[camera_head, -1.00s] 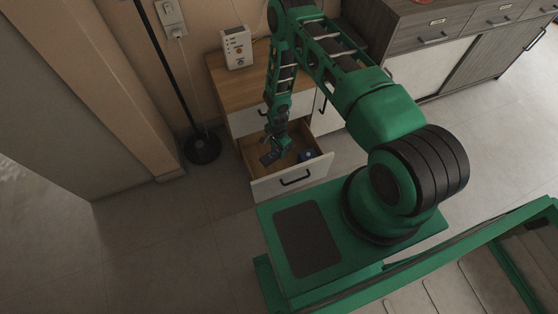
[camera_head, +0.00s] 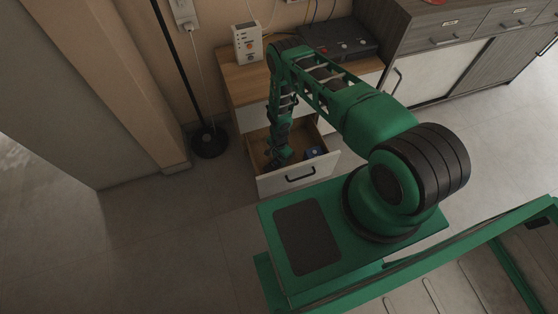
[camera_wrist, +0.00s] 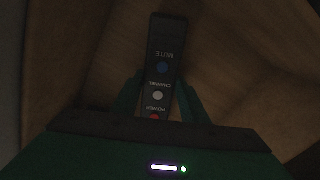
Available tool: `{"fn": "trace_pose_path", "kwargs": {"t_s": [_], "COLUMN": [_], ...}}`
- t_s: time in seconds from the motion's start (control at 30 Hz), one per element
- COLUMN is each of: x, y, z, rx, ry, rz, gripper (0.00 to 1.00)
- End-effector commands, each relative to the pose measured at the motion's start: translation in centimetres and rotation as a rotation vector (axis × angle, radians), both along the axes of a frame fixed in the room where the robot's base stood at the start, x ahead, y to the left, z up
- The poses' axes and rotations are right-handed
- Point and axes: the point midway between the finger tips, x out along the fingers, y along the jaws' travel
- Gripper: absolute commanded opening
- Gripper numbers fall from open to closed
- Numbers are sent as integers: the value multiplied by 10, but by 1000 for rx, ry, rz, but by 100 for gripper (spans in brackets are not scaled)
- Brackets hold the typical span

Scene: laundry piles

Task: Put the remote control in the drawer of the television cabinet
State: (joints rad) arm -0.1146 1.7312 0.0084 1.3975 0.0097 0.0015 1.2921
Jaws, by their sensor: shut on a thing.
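The remote control (camera_wrist: 161,75) is a dark, narrow bar with MUTE, CHANNEL and POWER labels and blue, white and red buttons. In the wrist view my gripper (camera_wrist: 160,100) is shut on it, one finger on each side. The drawer (camera_head: 300,176) of the television cabinet (camera_head: 246,84) is pulled open, with a white front and a wooden inside. In the head view my gripper (camera_head: 277,158) is down inside the drawer, toward its left side. Wooden drawer walls surround the remote in the wrist view. Whether the remote touches the drawer floor cannot be told.
A small dark blue object (camera_head: 313,153) lies in the drawer's right part. A white box (camera_head: 247,41) and a black device (camera_head: 336,40) stand on the cabinet top. A black lamp stand base (camera_head: 209,143) is on the floor to the left. A grey cabinet (camera_head: 440,60) stands to the right.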

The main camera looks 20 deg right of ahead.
Motion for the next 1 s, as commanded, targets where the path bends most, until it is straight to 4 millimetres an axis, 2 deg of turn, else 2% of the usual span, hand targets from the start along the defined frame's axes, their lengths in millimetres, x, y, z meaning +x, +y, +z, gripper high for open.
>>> {"fn": "trace_pose_path", "kwargs": {"t_s": [0.1,0.47,0.5,0.53,0.87,1.0], "x": [0,0,0,0,0,2], "y": [0,0,0,0,0,0], "z": [-8,-11,-10,-10,-9,0], "rx": [1,1,0,0,0,1], "ry": [0,0,0,0,0,-2], "rz": [0,-1,-1,-1,0,-1], "gripper": [11,11,50,57,59,59]}}
